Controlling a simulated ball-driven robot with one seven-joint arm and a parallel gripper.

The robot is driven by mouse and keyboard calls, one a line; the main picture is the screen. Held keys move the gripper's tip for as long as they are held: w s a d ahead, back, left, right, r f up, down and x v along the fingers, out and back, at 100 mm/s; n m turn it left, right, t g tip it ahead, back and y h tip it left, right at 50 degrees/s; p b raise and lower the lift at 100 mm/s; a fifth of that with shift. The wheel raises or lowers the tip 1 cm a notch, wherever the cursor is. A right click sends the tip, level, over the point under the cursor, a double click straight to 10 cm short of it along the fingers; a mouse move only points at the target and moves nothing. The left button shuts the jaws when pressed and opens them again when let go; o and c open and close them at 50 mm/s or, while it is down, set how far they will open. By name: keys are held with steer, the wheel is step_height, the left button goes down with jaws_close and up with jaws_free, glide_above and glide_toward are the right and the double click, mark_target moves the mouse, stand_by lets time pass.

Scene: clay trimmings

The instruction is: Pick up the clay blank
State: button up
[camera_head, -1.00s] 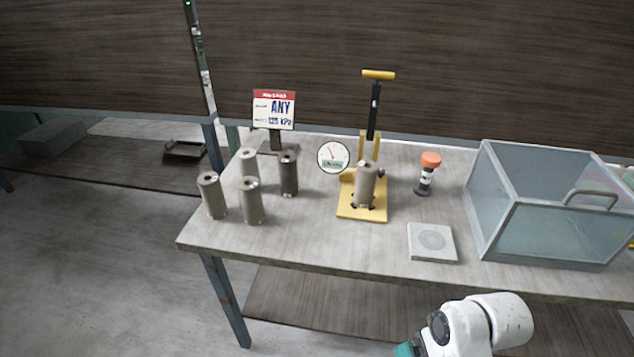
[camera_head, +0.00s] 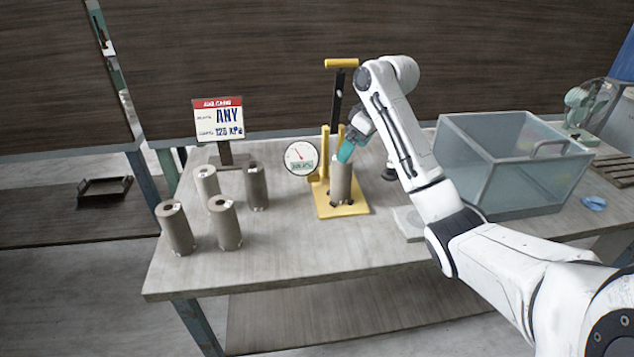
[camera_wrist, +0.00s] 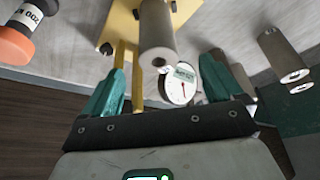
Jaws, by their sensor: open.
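A grey-brown clay cylinder (camera_head: 341,182) stands upright on the yellow base of a hand-pump stand (camera_head: 326,208). My gripper (camera_head: 346,151) is at its top, with teal fingers angled down from the upper right. In the wrist view the cylinder (camera_wrist: 156,32) shows between and beyond the two open fingers (camera_wrist: 163,72). Nothing is held; I cannot tell whether a finger touches it. Several similar cylinders stand at the left of the table, including a front left one (camera_head: 176,228), a front right one (camera_head: 225,222), a pale one (camera_head: 207,182) and a darker one (camera_head: 256,186).
A round gauge (camera_head: 301,158) sits just left of the stand, close to my gripper. A sign reading ANY and 125 kPa (camera_head: 219,118) stands behind the cylinders. A clear-walled box (camera_head: 500,165) fills the right side. A flat tile (camera_head: 408,222) is partly hidden behind my arm.

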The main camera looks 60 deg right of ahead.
mark_target(342, 169)
steer(key=x, duration=0.5)
steer(key=shift+f, duration=0.1)
steer(key=shift+p+x, duration=0.5)
steer(key=shift+x, duration=2.15)
steer(key=shift+s+d, duration=0.15)
steer(key=shift+d, duration=0.05)
steer(key=c, duration=1.5)
steer(key=shift+c, duration=0.8)
